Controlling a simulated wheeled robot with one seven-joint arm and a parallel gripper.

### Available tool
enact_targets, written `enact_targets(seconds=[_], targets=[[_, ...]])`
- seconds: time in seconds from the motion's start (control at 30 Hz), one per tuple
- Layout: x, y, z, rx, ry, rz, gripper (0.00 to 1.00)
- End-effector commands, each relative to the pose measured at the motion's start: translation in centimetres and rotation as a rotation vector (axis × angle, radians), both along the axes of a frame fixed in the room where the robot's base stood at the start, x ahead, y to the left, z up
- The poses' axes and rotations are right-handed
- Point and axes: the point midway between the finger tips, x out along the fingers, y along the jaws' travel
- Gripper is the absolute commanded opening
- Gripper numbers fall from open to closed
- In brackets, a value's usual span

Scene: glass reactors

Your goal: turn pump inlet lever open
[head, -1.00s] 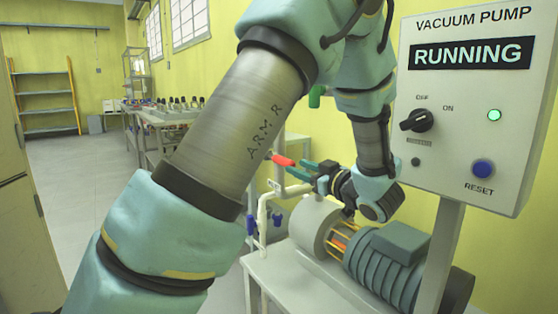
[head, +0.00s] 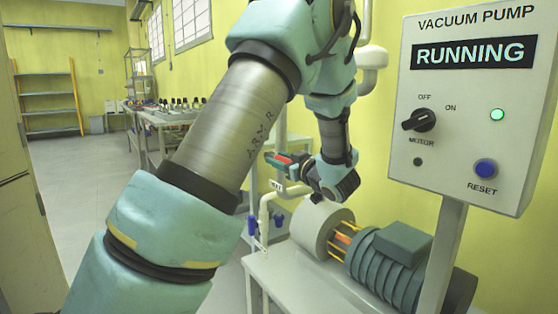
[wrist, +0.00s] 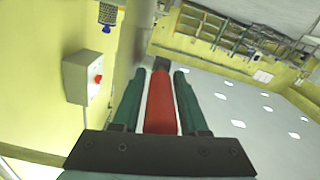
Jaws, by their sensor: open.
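The red inlet lever (head: 284,160) is on the white pump pipework, beside the wall. My gripper (head: 272,158) is around it, with one green finger on each side. In the wrist view the red lever (wrist: 160,108) runs lengthwise between the two fingers of my open gripper (wrist: 158,82), its dark end pointing away. A narrow pale gap shows on its left; contact on the right cannot be told. The lever's pivot is hidden by my gripper. The pump (head: 322,228) and its ribbed motor (head: 385,268) sit below on a white bench.
The vacuum pump panel (head: 462,115) reads RUNNING, with a green lamp lit, and stands close on the right. Blue valve handles (head: 279,223) hang on the lower pipes. A wall box with a red button (wrist: 88,78) shows in the wrist view. The floor at left is clear.

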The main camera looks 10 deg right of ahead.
Motion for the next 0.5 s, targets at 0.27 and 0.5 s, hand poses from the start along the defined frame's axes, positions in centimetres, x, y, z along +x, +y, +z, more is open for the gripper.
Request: enact_targets(seconds=[0.27, 0.5], targets=[[-0.03, 0.01, -0.01, 0.000, 0.000, 0.000, 0.16], [-0.03, 0.00, -0.01, 0.000, 0.000, 0.001, 0.00]])
